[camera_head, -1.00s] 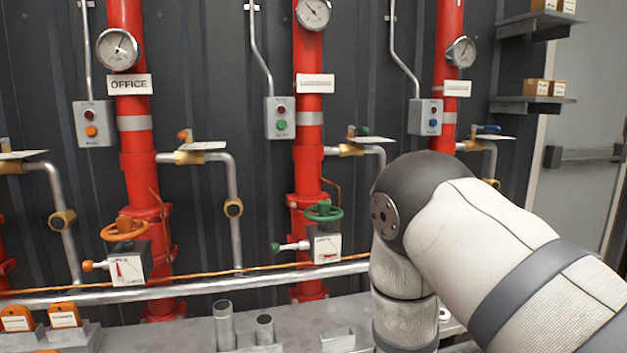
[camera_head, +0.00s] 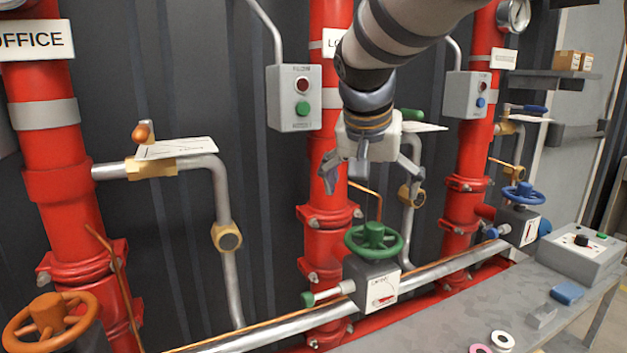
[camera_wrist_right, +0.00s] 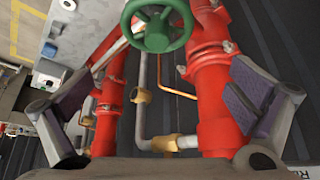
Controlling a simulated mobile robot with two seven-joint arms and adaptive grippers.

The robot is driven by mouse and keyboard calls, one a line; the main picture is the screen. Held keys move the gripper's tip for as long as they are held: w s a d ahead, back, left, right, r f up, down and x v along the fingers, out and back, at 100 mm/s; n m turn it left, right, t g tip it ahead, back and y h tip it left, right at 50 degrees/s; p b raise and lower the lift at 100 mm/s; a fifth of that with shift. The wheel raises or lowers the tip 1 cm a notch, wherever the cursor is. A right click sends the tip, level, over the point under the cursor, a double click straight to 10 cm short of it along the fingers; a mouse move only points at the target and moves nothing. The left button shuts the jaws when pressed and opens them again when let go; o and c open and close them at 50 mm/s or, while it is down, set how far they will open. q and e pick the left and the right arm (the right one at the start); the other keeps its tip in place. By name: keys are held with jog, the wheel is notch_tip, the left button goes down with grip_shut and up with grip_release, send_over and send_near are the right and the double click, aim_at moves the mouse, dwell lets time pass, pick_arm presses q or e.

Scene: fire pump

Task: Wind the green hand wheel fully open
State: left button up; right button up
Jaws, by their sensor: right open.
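The green hand wheel (camera_head: 374,240) sits on top of a grey valve box with a dial plate (camera_head: 383,288), in front of the middle red pipe. My right gripper (camera_head: 368,183) is open and empty, pointing down above the wheel and apart from it. In the right wrist view the green wheel (camera_wrist_right: 158,24) is at the top centre, ahead of the spread fingers (camera_wrist_right: 150,100). A green-tipped side handle (camera_head: 322,294) sticks out to the left of the valve box. My left gripper does not show.
An orange hand wheel (camera_head: 50,322) is at the lower left and a blue one (camera_head: 523,194) at the right. A bench (camera_head: 450,318) with a grey control box (camera_head: 585,252) is at the lower right. A grey button box (camera_head: 294,98) hangs left of my right arm.

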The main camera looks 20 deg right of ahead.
aim_at(374, 225)
jog(key=x, duration=1.1)
jog(key=shift+s+f, duration=0.1)
jog(key=shift+s, duration=0.25)
jog(key=shift+w+d+f, duration=0.1)
jog(key=shift+w+f, duration=0.1)
